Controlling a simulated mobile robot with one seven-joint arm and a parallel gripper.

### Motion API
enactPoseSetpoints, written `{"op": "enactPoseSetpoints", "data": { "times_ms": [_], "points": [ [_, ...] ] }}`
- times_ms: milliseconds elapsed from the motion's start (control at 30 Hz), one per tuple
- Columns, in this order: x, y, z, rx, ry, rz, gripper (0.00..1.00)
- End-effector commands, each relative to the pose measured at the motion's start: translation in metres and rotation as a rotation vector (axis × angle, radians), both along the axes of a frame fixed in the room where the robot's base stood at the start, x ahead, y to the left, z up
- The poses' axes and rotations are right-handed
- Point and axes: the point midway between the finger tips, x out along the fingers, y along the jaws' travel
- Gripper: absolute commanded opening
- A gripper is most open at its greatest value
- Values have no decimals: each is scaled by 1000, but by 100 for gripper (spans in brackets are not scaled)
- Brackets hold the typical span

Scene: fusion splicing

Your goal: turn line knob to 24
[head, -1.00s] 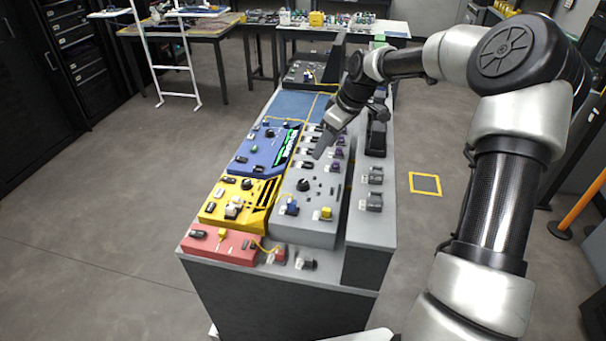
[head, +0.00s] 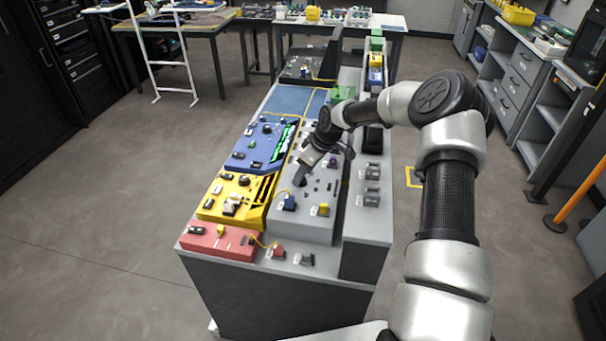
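No label is readable, so I cannot tell for sure which knob is the line knob. Another black knob (head: 244,180) is on the yellow panel (head: 209,205), and a small dark one (head: 267,129) is on the blue panel (head: 238,156). No setting can be read.
A red panel (head: 232,248) is at the bench's near left. Grey blocks (head: 372,172) line the right ledge. Open floor lies left of the bench.

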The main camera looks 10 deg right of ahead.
Motion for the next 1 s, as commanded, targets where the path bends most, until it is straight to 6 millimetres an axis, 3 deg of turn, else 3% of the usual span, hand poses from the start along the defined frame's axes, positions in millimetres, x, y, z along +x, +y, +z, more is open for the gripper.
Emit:
{"op": "enactPoseSetpoints", "data": {
  "times_ms": [400,467,667,1000],
  "points": [
    [3,3,-10,0,0,0,46],
    [3,3,-10,0,0,0,39],
    [3,3,-10,0,0,0,6],
    [2,3,-11,-2,-1,-45,5]
  ]
}}
